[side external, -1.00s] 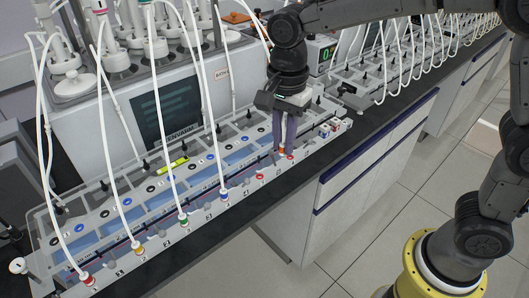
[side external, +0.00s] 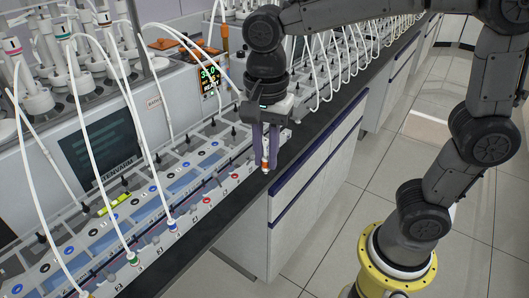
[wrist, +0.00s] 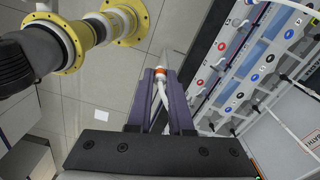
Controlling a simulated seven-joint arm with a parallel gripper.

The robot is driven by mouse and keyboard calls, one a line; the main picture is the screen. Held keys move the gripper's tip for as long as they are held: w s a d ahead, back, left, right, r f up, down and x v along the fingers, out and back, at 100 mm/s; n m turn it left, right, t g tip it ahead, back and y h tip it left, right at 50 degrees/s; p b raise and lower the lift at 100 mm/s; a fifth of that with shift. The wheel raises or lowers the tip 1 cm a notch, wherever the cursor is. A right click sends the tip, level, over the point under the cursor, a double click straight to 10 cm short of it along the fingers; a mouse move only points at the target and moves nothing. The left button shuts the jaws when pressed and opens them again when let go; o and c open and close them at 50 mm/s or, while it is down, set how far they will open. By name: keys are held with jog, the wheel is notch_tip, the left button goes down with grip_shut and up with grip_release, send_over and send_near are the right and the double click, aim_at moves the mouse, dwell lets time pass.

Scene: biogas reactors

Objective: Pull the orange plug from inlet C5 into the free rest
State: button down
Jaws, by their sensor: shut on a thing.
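My gripper (side external: 264,158) is shut on the orange plug (side external: 265,166), which points downward between the fingertips. The plug is out over the front edge of the rack, and I see no contact with an inlet. In the wrist view, the plug's orange and white end (wrist: 160,71) shows at the tips of my gripper (wrist: 160,74), with a white tube running back between the fingers. Red inlet rings (side external: 207,201) show bare on the rack's front strip. I cannot tell which inlet is C5. The free rest cannot be made out; my gripper covers the rack's right end.
The green plug (side external: 133,258) and blue plug (side external: 172,224) with white tubes sit in the front strip to the left. A screen unit (side external: 97,152) stands behind the rack. White tubes arch at the back. The dark bench edge (side external: 300,150) and open floor lie to the right.

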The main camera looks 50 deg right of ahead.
aim_at(266, 157)
jog(key=shift+r, duration=0.55)
jog(key=shift+r, duration=0.35)
jog(key=shift+r, duration=0.7)
jog(key=shift+r, duration=0.6)
jog(key=w+d, duration=1.3)
jog(key=shift+d, duration=0.25)
dwell(0.7)
jog(key=shift+f, duration=0.1)
jog(key=shift+f, duration=7.6)
